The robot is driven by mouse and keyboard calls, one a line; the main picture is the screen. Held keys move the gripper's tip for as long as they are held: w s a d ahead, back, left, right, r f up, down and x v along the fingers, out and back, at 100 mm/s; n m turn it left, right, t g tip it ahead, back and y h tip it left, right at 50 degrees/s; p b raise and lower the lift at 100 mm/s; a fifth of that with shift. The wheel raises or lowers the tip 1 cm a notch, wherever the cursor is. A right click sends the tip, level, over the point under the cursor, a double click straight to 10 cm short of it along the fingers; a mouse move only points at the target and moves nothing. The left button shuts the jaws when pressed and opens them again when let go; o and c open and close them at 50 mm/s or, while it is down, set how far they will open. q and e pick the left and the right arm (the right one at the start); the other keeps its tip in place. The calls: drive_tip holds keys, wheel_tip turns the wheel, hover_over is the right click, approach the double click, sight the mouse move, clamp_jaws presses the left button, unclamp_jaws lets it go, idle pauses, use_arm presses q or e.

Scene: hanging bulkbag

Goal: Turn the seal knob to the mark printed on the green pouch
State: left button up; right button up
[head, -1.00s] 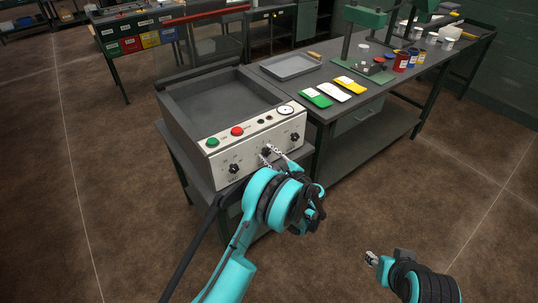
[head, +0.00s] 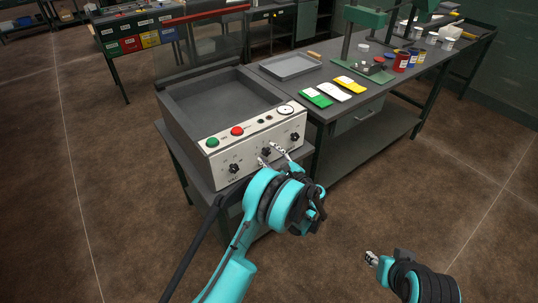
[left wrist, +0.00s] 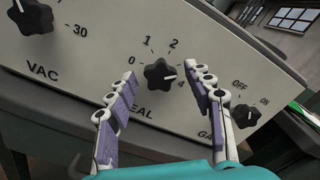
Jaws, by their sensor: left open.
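The seal knob (head: 266,152) is the black, lobed middle knob on the sealer's pale front panel. In the left wrist view the seal knob (left wrist: 158,75) shows a white line pointing right, near the 4; 0, 1 and 2 are also readable around it. My left gripper (head: 268,155) is open in front of the knob. In the wrist view its fingers (left wrist: 161,72) stand on either side of the knob, apart from it, and the right finger covers part of the scale. The green pouch (head: 316,97) lies on the bench; its mark is too small to read. My right gripper (head: 371,258) is low at right, away from the panel.
The VAC knob (left wrist: 31,16) is left of the seal knob, and an ON/OFF knob (left wrist: 247,115) is right. Green and red buttons sit above. White (head: 333,91) and yellow (head: 350,84) pouches lie beside the green one. Open floor surrounds my right gripper.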

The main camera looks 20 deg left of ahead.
use_arm(q)
drive_tip(key=v, duration=1.1)
drive_tip(key=shift+s+d, duration=0.2)
drive_tip(key=shift+s, duration=0.05)
drive_tip(key=s+a+r+n+g+h, duration=0.4)
drive_tip(key=s+a+r+n+h, duration=0.35)
drive_tip(key=s+a+r, duration=0.2)
drive_tip(key=s+d+n+h, duration=0.2)
drive_tip(key=s+n+h, duration=0.4)
drive_tip(key=s, duration=1.4)
drive_tip(key=n, duration=0.4)
drive_tip(key=shift+d+f+h, duration=0.15)
drive_tip(key=shift+d+h, duration=0.15)
drive_tip(key=shift+h, duration=0.05)
